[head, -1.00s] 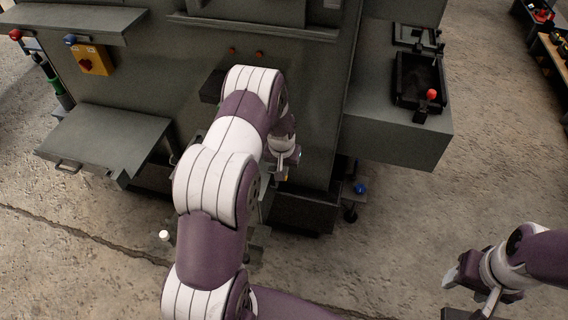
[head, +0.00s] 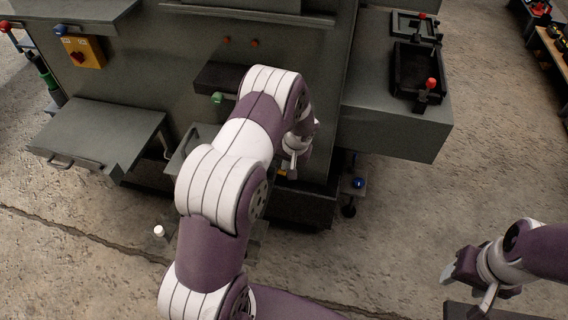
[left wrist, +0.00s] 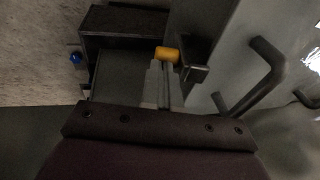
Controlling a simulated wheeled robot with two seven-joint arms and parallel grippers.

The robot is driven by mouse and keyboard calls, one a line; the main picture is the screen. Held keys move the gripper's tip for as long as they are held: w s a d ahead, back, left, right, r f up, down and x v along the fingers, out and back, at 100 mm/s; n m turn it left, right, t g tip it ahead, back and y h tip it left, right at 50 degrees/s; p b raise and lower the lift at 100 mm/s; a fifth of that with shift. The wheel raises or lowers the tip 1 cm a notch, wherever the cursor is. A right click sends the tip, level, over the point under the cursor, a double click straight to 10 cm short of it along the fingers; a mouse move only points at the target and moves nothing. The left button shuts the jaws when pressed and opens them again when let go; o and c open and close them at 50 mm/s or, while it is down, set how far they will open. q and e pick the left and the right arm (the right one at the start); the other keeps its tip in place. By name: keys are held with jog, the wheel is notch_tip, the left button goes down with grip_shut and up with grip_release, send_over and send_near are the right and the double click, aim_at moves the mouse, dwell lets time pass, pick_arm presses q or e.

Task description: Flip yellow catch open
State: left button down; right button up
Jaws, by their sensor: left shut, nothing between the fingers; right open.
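The yellow catch (left wrist: 167,54) shows in the left wrist view as a short yellow cylinder just beyond my left fingertips. In the head view only a small yellow bit (head: 283,172) shows low on the grey cabinet, beside my left gripper (head: 291,165). My left gripper is shut and empty; in the left wrist view its fingertips (left wrist: 163,68) are at the near side of the catch. Whether they touch it I cannot tell. My right gripper (head: 462,282) is open and empty at the lower right of the head view, away from the cabinet.
The grey cabinet (head: 150,85) carries a fold-out shelf (head: 100,135) and a side ledge (head: 390,130) with a black tray. A blue-knobbed part (head: 358,183) sits low at the right. A bar handle (left wrist: 262,75) stands near my left gripper.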

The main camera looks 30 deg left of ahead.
pick_arm(q)
jog(key=w+d+f+b, duration=0.1)
jog(key=d+f+b, duration=0.3)
jog(key=f+b, duration=0.5)
jog(key=shift+f+y+b, duration=0.3)
jog(key=shift+f+b, duration=0.05)
jog(key=shift+b, duration=0.4)
dwell(1.0)
jog(key=shift+s+a+r+p, duration=0.15)
jog(key=shift+a+r+p, duration=0.2)
jog(key=shift+a, duration=0.25)
